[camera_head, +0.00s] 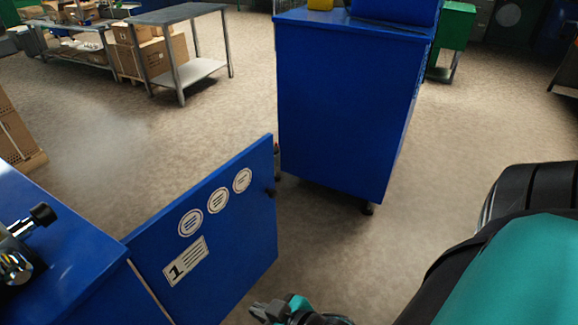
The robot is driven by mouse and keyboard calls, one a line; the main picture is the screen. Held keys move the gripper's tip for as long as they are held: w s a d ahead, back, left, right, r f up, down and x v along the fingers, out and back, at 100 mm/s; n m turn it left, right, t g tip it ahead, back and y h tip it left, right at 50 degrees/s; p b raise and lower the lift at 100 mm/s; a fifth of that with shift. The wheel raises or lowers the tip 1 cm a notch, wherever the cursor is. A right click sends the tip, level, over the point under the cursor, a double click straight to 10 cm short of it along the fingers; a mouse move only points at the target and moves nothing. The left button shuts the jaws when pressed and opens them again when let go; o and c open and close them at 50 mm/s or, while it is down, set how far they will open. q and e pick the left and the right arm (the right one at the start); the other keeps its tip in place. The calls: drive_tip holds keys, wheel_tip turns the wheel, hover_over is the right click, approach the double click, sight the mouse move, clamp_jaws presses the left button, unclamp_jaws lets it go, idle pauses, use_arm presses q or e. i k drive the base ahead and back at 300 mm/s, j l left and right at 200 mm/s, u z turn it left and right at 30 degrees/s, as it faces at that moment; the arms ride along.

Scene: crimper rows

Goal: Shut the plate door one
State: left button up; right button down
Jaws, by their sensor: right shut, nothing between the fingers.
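The plate door one (213,232) is a blue panel at the lower left, standing open from the blue cabinet (75,258) on its left. It bears a white plate with a "1" and several round white stickers. A small dark knob sits near its far upper edge. My right gripper (264,311) shows at the bottom edge, shut and empty, just right of the door's lower corner and apart from it in the picture. My left gripper is not in view.
A second blue cabinet (335,115) on dark feet stands beyond the door. A metal crimper part (20,245) with a black knob sits on the near cabinet. A grey table (175,14) and cardboard boxes are at the back left.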

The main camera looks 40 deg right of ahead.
sight(202, 253)
drive_tip(key=l, duration=0.55)
drive_tip(key=i+l, duration=0.15)
drive_tip(key=l, duration=0.9)
